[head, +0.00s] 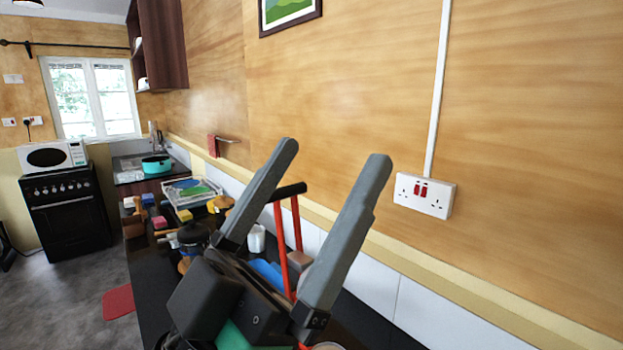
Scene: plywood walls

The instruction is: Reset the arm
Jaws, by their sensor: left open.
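My left gripper (315,210) is large in the middle of the head view, raised above the dark counter (150,300). Its two grey fingers point up and are spread apart. No object is held between them; a red-orange frame with a black bar (289,192) shows behind the gap. The gripper hides part of the counter and the items on it. My right gripper does not show.
Cluttered items line the counter, among them a dish rack (193,192) and a white cup (257,239). A teal pot (156,166) is near the sink. The plywood wall with a double socket (424,195) is on the right. A black stove (67,212) bears a microwave (52,156).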

